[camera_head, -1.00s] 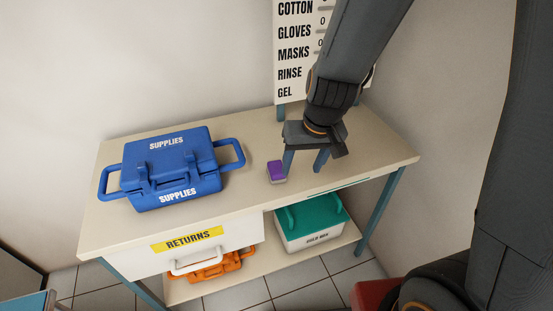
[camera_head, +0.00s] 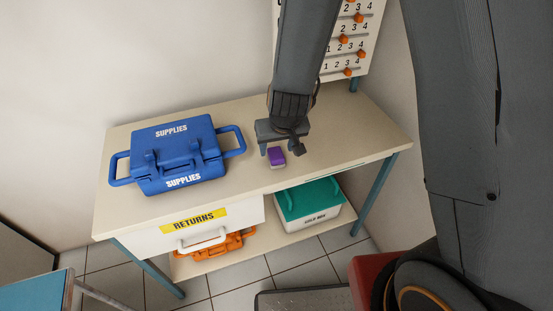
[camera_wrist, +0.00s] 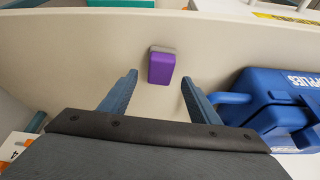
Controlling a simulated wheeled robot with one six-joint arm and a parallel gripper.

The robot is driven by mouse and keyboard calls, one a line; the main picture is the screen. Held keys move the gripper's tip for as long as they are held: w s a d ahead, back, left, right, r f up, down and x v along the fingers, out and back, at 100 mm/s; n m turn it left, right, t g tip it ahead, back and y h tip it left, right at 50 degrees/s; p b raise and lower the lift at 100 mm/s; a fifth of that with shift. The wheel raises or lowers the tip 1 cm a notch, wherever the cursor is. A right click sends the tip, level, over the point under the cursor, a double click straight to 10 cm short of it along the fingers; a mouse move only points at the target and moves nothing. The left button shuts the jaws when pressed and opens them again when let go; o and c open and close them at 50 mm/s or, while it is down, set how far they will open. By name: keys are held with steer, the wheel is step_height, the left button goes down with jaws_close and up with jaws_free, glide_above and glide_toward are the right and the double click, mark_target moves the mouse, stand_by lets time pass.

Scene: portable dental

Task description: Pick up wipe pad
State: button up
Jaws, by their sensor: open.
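The wipe pad looks like a small purple block with a pale grey layer (camera_head: 277,157), lying on the beige tabletop (camera_head: 340,148). In the wrist view the pad (camera_wrist: 161,68) lies beyond my open fingers, close to midway between them. My gripper (camera_wrist: 158,84) is open and empty. In the head view my gripper (camera_head: 277,146) is just behind and above the pad, and its fingers are mostly hidden. I cannot tell the exact height of the fingertips over the table.
A blue SUPPLIES case (camera_head: 177,155) stands left of the pad; its handle (camera_wrist: 228,98) is near my right-hand finger in the wrist view. A RETURNS drawer (camera_head: 205,232), an orange case (camera_head: 226,247) and a teal-lidded box (camera_head: 308,203) are below. A count board (camera_head: 352,45) stands behind.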

mark_target(277, 155)
steer(key=shift+x, duration=1.4)
steer(key=shift+s, duration=0.1)
steer(key=shift+c, duration=0.2)
steer(key=c, duration=1.1)
step_height(277, 155, up, 10)
steer(key=p, duration=0.6)
steer(key=shift+p, duration=0.4)
